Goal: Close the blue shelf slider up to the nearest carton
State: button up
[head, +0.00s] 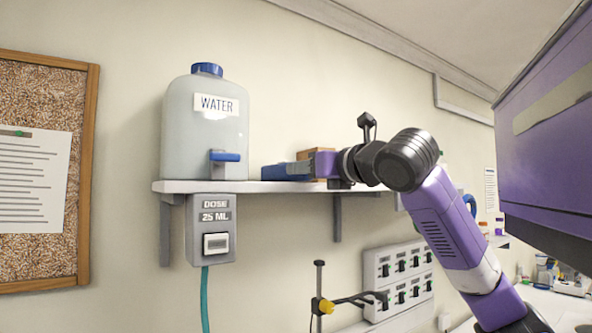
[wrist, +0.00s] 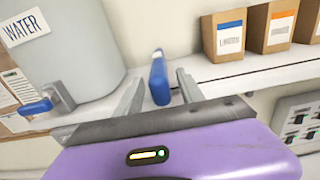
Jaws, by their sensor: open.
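The blue shelf slider (wrist: 160,78) stands upright on the white shelf in the wrist view, between the water tank and the cartons. It also shows in the head view (head: 282,172), partly behind my gripper. My gripper (wrist: 161,82) is open, with one grey finger on each side of the slider; I cannot tell whether either finger touches it. In the head view my gripper (head: 296,169) reaches in from the right at shelf height. The nearest carton (wrist: 223,38), brown with a blue label, stands right of the slider with a gap of bare shelf between them.
A brown carton with an orange label (wrist: 272,26) stands beside the nearest one. The water tank (head: 205,128) with a blue tap (head: 224,156) stands on the shelf's (head: 256,187) left end. A dose box (head: 211,227) hangs below. A switch panel (head: 398,278) is lower right.

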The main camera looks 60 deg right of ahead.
grip_shut()
dwell(1.4)
